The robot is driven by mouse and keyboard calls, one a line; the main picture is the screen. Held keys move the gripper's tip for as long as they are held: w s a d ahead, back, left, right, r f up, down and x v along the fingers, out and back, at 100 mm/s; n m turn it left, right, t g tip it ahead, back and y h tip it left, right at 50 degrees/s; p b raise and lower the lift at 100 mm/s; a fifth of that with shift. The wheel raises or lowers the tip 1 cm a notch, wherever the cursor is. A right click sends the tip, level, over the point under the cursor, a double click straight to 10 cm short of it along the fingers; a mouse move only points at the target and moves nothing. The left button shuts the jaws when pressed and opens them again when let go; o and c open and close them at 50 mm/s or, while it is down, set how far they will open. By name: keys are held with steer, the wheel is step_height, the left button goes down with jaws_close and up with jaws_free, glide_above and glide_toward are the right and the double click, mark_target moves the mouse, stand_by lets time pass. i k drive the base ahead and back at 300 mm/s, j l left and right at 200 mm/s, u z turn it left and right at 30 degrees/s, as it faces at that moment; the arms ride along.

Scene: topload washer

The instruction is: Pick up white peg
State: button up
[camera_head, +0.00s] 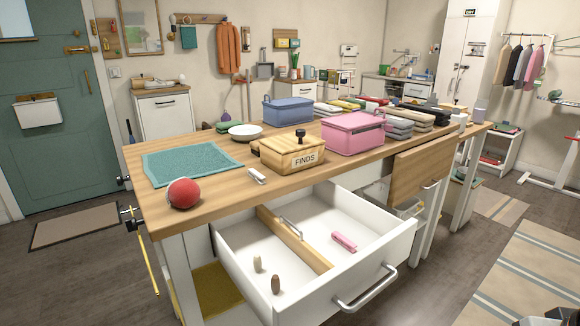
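A small white peg (257,176) lies on the wooden tabletop (215,196) near its front edge. It is just left of the wooden FINDS box (293,153) and right of a red ball (184,193), apart from both. My gripper is not in view. Nothing covers the peg.
Below the peg, an open white drawer (402,243) juts out, with a pink peg (344,242), a wooden divider (292,238) and small wooden pieces. A teal mat (190,163), white bowl (244,132), pink box (352,134) and folded cloths crowd the tabletop.

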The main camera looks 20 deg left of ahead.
mark_target(255, 175)
steer(key=k+j+u, duration=0.1)
steer(key=j+u, duration=0.15)
steer(key=u, duration=0.15)
steer(key=k+j+u, duration=0.1)
steer(key=j+u, duration=0.3)
steer(key=l, duration=0.1)
